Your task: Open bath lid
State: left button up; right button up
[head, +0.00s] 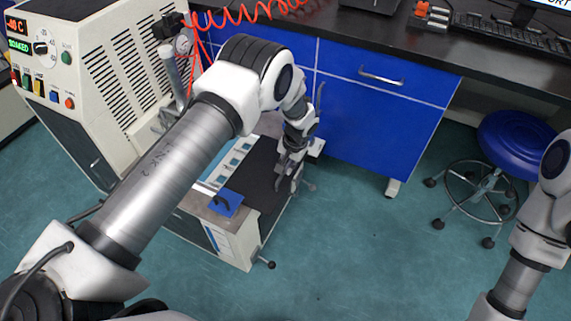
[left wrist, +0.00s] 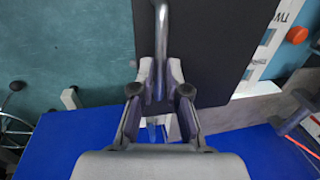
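The bath lid (head: 253,178) is a flat dark panel on the low bath unit (head: 240,248), and it looks closed. It also shows as a black surface in the left wrist view (left wrist: 215,45). A curved grey metal handle (left wrist: 161,30) stands on the lid. My left gripper (head: 284,183) is over the lid's right side. In the left wrist view its fingertips (left wrist: 160,80) are close together on both sides of the handle bar and appear shut on it. The exact contact is partly hidden. My right gripper is out of view; only my right arm shows at the right edge.
A cream control cabinet (head: 105,75) stands behind the bath at left, with an orange coiled hose (head: 245,14) above. A blue drawer cabinet (head: 375,125) stands close behind the lid. A blue stool (head: 515,140) is at right. The floor in front is clear.

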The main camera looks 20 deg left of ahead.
pick_arm(q)
jog(key=shift+o, duration=1.1)
notch_tip(320, 180, up, 12)
jog(key=d, duration=0.2)
jog(key=shift+d+f, duration=0.15)
jog(key=shift+d, duration=0.05)
jog(key=shift+s, duration=0.1)
